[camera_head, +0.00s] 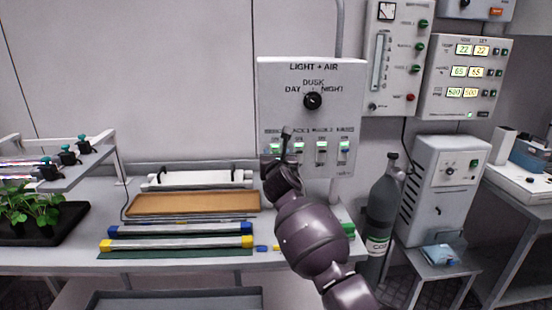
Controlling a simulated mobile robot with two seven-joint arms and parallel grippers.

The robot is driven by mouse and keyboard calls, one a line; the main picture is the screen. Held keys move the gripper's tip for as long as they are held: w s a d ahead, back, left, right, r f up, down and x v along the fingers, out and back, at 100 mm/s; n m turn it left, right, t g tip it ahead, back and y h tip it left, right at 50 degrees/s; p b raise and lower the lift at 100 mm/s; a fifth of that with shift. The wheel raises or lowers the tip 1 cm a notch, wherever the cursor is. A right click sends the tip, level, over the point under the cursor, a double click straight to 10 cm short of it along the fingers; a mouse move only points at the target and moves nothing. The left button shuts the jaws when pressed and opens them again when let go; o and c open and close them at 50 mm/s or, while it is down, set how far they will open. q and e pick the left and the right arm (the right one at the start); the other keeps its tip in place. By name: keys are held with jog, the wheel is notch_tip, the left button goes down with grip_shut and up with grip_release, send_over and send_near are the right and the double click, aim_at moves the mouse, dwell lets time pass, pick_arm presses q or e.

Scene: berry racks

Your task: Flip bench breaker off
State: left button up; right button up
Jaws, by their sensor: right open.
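The grey "LIGHT + AIR" panel (345,110) stands upright behind the bench. My right gripper (284,140) is open and empty, in front of the panel's lower left, by the two leftmost breakers. Contact with a breaker cannot be told. My left gripper is out of view.
The white bench holds a brown tray (190,204), light bars (180,243) with yellow and blue ends, and a plant tray (65,225) at left. A dark gas cylinder (381,210) stands right of my arm. Gauge and display boxes (465,105) hang at right.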

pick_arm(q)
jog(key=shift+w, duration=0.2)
pick_arm(e)
jog(key=shift+w, duration=0.3)
